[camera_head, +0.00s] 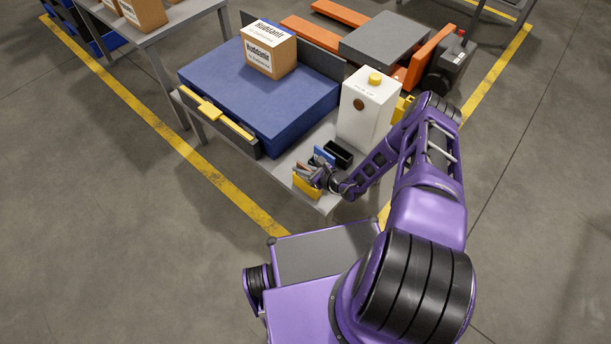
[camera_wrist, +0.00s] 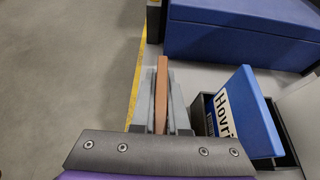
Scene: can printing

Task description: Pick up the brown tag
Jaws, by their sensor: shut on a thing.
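The brown tag (camera_wrist: 162,85) stands on edge between the two grey fingers of my gripper (camera_wrist: 161,105) in the wrist view. My gripper is shut on it, and the fingers hide part of its faces. In the head view my gripper (camera_head: 308,171) is over the front corner of the grey table, by a yellow item and a black holder. The tag is too small there to make out well. I cannot tell whether its lower edge touches anything.
A blue tag (camera_wrist: 246,112) with printed letters leans in a black holder (camera_wrist: 288,135) just right of my gripper. A white box (camera_head: 368,108) with a yellow button stands behind. A blue platform (camera_head: 225,90) bears a cardboard box (camera_head: 268,50). Open floor lies to the left.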

